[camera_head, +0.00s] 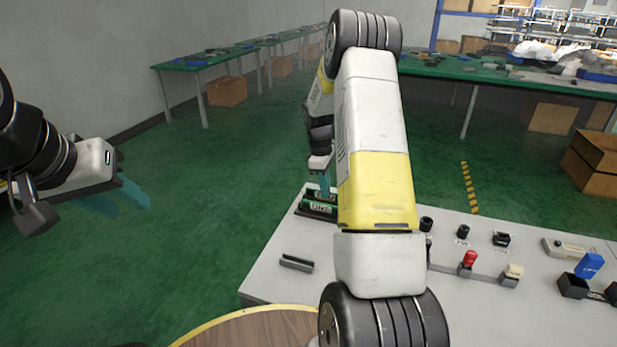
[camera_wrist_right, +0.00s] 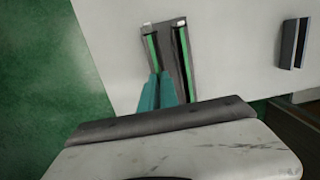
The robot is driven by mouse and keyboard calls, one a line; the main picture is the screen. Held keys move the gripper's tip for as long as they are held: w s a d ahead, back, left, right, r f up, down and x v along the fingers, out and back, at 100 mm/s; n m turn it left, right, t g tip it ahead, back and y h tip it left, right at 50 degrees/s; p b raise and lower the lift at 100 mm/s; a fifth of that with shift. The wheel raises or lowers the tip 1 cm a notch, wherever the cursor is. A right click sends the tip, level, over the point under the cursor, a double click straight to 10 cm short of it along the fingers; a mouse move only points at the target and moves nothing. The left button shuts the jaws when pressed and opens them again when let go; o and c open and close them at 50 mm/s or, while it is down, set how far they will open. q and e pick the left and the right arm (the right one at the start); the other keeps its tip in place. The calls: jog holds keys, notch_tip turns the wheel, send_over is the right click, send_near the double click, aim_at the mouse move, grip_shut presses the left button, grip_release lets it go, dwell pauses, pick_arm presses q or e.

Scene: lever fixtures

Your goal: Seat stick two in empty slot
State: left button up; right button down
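A grey two-slot fixture (camera_head: 304,213) sits at the bench's far left corner. Two thin green sticks stand in it; the near one (camera_head: 320,208) shows in front, the far one is partly hidden. In the right wrist view the fixture (camera_wrist_right: 170,62) shows the far stick (camera_wrist_right: 152,48) on the left and a dark slot with a green strip (camera_wrist_right: 184,52) on the right. My right gripper (camera_head: 325,184) points down at the far stick. Its teal fingers (camera_wrist_right: 157,90) are close together at that stick's lower end. My left gripper (camera_head: 118,201) is open and empty, off the bench.
A small dark slotted block (camera_head: 296,263) lies nearer on the bench (camera_head: 275,282). A red-topped lever (camera_head: 469,259), a cream-topped lever (camera_head: 513,272), black knobs and a blue-topped piece (camera_head: 589,265) stand to the right. A round wooden table (camera_head: 245,330) is in front. My right arm covers the bench middle.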

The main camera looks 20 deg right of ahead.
jog(key=shift+f, duration=0.75)
jog(key=c, duration=1.5)
grip_release()
jog(key=shift+c, duration=0.2)
jog(key=shift+w+a+r, duration=0.1)
jog(key=shift+r, duration=1.2)
jog(key=shift+w+a+r, duration=0.1)
jog(key=shift+a+r, duration=0.05)
jog(key=shift+r, duration=1.15)
jog(key=shift+w+a+r, duration=0.1)
jog(key=shift+r, duration=1.2)
jog(key=shift+r, duration=0.1)
